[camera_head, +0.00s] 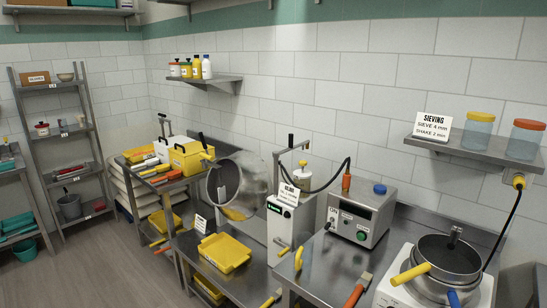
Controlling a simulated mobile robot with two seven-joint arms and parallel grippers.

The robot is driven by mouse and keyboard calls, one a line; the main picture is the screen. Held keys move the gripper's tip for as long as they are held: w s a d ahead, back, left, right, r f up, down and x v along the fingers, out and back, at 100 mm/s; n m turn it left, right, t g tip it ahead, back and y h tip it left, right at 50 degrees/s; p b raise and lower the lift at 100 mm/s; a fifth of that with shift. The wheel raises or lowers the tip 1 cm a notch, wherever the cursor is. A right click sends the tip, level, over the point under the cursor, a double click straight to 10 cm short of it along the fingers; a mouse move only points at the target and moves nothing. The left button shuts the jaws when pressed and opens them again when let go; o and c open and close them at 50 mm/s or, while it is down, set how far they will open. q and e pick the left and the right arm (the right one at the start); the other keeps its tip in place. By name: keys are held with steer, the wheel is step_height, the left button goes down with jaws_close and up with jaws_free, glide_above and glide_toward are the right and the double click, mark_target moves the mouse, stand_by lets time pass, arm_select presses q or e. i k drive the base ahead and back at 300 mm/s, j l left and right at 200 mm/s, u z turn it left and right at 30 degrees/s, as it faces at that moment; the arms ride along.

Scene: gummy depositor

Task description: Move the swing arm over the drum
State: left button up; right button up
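The drum (243,178) is a large shiny steel vessel, tilted with its dark open mouth facing left, on the middle bench. What looks like the swing arm (291,149) is a grey bar with a black knob on top, at the right of the drum. The bar stands above a white control box (290,217) with a green display. From this view I cannot tell exactly how far the bar lies from the drum's mouth. Neither of my grippers is in view.
A yellow tray (225,252) lies on the bench in front of the drum. A grey machine (361,213) with a black hose stands to the right, and a pot (447,259) sits at far right. Open floor (95,265) lies at left.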

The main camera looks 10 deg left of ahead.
mark_target(276, 154)
steer(key=i+j+z, duration=0.1)
steer(key=z, duration=0.35)
steer(key=j+z, duration=0.25)
steer(key=z, duration=0.15)
steer(key=i+j+z, duration=0.1)
steer(key=z, duration=0.35)
steer(key=j+z, duration=0.25)
steer(key=j, duration=0.35)
steer(key=j+z, duration=0.25)
steer(key=j, duration=0.3)
steer(key=k+j, duration=0.1)
steer(key=j, duration=0.45)
steer(key=j+z, duration=0.1)
steer(key=j, duration=0.45)
steer(key=k+j, duration=0.15)
steer(key=j, duration=0.4)
steer(key=k+j, duration=0.1)
steer(key=j, duration=0.45)
steer(key=z, duration=0.05)
